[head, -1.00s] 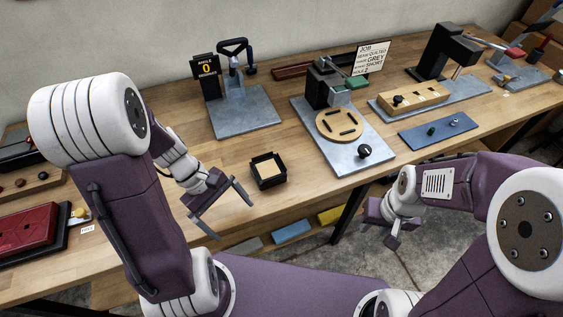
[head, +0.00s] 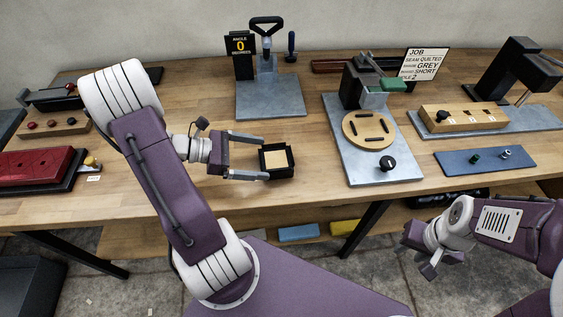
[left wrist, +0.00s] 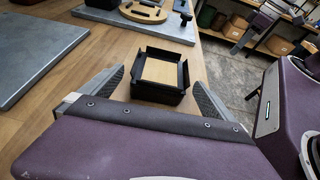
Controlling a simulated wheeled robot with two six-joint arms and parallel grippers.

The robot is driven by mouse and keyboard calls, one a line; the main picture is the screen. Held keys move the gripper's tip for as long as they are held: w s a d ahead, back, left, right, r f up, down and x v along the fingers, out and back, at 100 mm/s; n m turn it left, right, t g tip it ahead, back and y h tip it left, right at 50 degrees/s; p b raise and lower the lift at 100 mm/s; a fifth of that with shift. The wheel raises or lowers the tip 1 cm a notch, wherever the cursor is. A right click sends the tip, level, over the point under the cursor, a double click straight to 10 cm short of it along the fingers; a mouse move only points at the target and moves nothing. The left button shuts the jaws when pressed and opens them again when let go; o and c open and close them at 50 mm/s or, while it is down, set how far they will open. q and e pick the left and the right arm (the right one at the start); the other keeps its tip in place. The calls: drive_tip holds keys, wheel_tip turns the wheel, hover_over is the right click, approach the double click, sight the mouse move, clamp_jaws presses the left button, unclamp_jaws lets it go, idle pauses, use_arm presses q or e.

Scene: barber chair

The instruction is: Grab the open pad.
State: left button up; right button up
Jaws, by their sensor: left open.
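The open pad is a small square black tray with a tan pad inside (head: 276,162), near the table's front edge. It also shows in the left wrist view (left wrist: 160,74), straight ahead between my finger lines. My left gripper (head: 262,157) is open, pointing right at the pad, with its fingertips at the tray's left side. In the left wrist view the two fingers (left wrist: 158,88) stand apart on either side of the tray, with nothing gripped. Whether they touch it I cannot tell. My right gripper (head: 424,260) hangs at the lower right, in front of the table; its jaws are unclear.
A grey plate with a round wooden disc (head: 382,165) lies right of the pad. A press on a grey plate (head: 270,98) stands behind it. A red case (head: 38,166) lies at far left. The wooden tabletop (head: 318,160) is bare just right of the pad.

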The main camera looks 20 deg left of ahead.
sight(276, 159)
use_arm(q)
drive_tip(key=x, duration=0.4)
drive_tip(key=b+x, duration=0.1)
drive_tip(key=x, duration=0.4)
drive_tip(key=shift+s+f, duration=0.1)
drive_tip(key=shift+s, duration=0.1)
drive_tip(key=shift+c, duration=0.7)
drive_tip(key=c, duration=1.4)
drive_tip(key=shift+r, duration=0.2)
